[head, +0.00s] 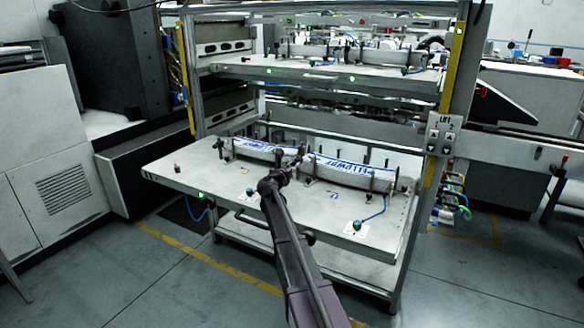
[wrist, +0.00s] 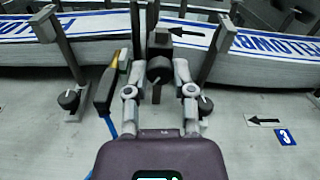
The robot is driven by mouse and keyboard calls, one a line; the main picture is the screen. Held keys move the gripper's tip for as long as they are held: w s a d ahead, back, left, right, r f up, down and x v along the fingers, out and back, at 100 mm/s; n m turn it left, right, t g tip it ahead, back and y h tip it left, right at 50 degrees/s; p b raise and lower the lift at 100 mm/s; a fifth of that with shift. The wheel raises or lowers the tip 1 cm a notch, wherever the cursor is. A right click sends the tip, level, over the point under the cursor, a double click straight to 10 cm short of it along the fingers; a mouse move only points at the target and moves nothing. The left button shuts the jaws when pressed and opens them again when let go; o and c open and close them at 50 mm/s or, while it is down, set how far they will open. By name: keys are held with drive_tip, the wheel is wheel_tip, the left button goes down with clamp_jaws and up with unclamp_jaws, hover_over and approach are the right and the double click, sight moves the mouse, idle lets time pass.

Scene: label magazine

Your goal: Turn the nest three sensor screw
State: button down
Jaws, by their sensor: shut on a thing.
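In the wrist view, my gripper (wrist: 159,66) has its two fingers closed on either side of a black round knob (wrist: 158,71). The knob sits on an upright post below a dark block (wrist: 160,41), in front of the label stacks. A black arrow label shows to the right of that block. A blue plate with a white 3 (wrist: 285,137) lies on the table at lower right, with another arrow label (wrist: 262,121) beside it. In the head view, my gripper (head: 285,170) is at the lower shelf between two label stacks; the knob is too small to make out there.
Left label stack (wrist: 60,52) and right label stack (wrist: 270,48) stand behind upright posts. A black and yellow part (wrist: 107,88) with a blue cable is close left of my gripper. Other black knobs (wrist: 69,100) (wrist: 206,105) flank it. The shelf front (head: 225,185) is mostly clear.

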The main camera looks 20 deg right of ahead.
drive_tip(key=shift+n, duration=0.3)
drive_tip(key=shift+d, duration=0.1)
drive_tip(key=c, duration=0.7)
unclamp_jaws()
drive_tip(key=shift+s, duration=0.1)
drive_tip(key=v, duration=1.2)
